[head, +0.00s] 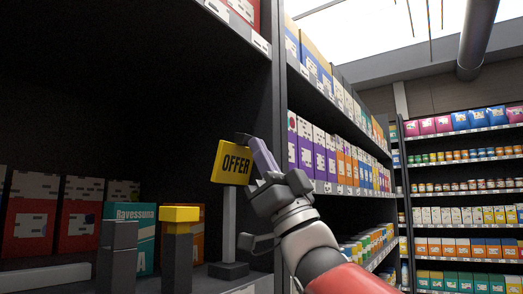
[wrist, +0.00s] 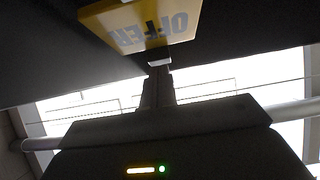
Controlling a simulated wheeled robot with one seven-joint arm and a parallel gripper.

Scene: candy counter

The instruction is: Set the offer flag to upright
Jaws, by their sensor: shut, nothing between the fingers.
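The offer flag (head: 236,163) is a yellow plate with dark "OFFER" lettering in the head view. It stands up at the top of a grey post (head: 229,212) on a dark base (head: 228,270), with the plate slightly tilted in the picture. My gripper (head: 246,138) is shut and empty at the flag's upper right edge, partly in front of it. The wrist view shows the plate (wrist: 150,22) at the top with its lettering upside down, just beyond my shut fingers (wrist: 158,72). I cannot tell whether the fingers touch the plate.
A grey block with a yellow top (head: 180,214) and a plain grey block (head: 118,250) stand left of the post. A teal box (head: 143,232) and red boxes (head: 28,225) are behind. A shelf upright (head: 279,100) and stocked shelves (head: 335,160) are on the right.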

